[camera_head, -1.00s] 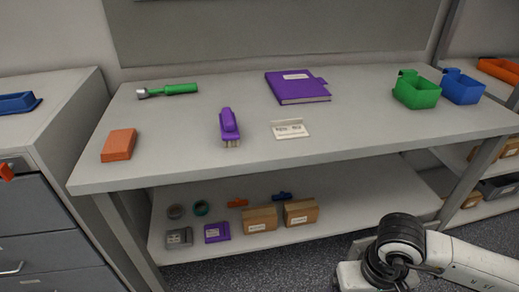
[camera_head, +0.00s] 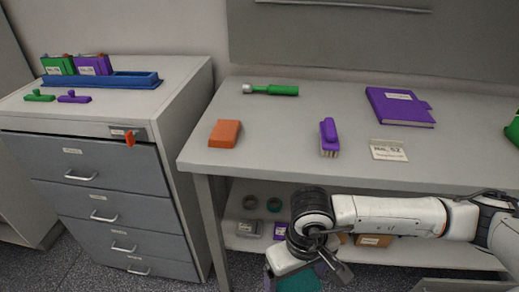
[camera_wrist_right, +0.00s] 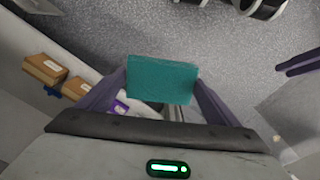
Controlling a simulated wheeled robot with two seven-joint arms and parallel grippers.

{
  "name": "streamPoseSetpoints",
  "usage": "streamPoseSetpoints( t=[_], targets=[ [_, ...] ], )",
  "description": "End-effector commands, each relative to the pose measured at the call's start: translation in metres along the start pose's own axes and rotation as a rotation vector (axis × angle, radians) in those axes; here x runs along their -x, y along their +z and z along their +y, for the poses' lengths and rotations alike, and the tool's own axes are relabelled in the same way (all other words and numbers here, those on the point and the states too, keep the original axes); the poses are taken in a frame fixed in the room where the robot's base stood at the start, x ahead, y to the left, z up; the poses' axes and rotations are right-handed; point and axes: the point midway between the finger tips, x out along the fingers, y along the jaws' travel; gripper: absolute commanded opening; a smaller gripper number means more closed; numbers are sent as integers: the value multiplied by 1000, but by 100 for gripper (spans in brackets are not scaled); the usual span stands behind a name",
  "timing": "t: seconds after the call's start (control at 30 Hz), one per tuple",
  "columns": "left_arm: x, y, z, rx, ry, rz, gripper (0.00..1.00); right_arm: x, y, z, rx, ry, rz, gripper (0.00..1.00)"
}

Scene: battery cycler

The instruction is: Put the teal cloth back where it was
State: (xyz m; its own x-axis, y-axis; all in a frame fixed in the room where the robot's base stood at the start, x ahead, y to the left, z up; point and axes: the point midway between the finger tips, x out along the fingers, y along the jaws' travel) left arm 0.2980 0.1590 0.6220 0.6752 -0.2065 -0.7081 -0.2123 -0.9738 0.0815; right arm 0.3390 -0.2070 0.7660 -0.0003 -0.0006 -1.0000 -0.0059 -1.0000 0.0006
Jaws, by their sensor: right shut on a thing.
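The teal cloth (camera_wrist_right: 162,80) is a folded rectangular block held between the two purple fingers of my right gripper (camera_wrist_right: 160,88) in the right wrist view. In the head view the cloth (camera_head: 298,281) shows at the bottom edge, partly cut off, below my right gripper (camera_head: 300,268). It hangs in front of the workbench, below the tabletop level, over the floor. My left gripper is not in view.
The workbench (camera_head: 215,180) holds an orange block (camera_head: 225,133), a purple brush (camera_head: 329,137), a green-handled tool (camera_head: 270,89), a purple book (camera_head: 400,106) and a label card (camera_head: 388,150). Boxes and tape rolls lie on its lower shelf. A drawer cabinet (camera_head: 185,95) stands left.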

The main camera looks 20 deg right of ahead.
Motion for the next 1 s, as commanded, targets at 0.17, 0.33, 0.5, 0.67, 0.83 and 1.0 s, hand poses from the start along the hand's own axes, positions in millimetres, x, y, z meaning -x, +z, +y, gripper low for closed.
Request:
streamPoseSetpoints(
  t=[0.17, 0.33, 0.5, 0.67, 0.83, 1.0],
  targets=[
    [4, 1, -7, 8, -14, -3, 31, 12, -3, -2, 11, 2, 7, 67],
    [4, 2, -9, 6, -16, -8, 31, 12, -3, -2, 10, 2, 6, 67],
    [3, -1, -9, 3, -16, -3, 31, 28, -14, 4, -74, -1, 8, 67],
    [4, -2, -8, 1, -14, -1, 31, 62, -33, 17, -244, -1, 7, 67],
    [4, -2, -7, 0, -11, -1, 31, 105, -58, 32, -459, -3, 7, 67],
    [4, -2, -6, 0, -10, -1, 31, 158, -90, 52, -724, -5, 7, 67]
  ],
)
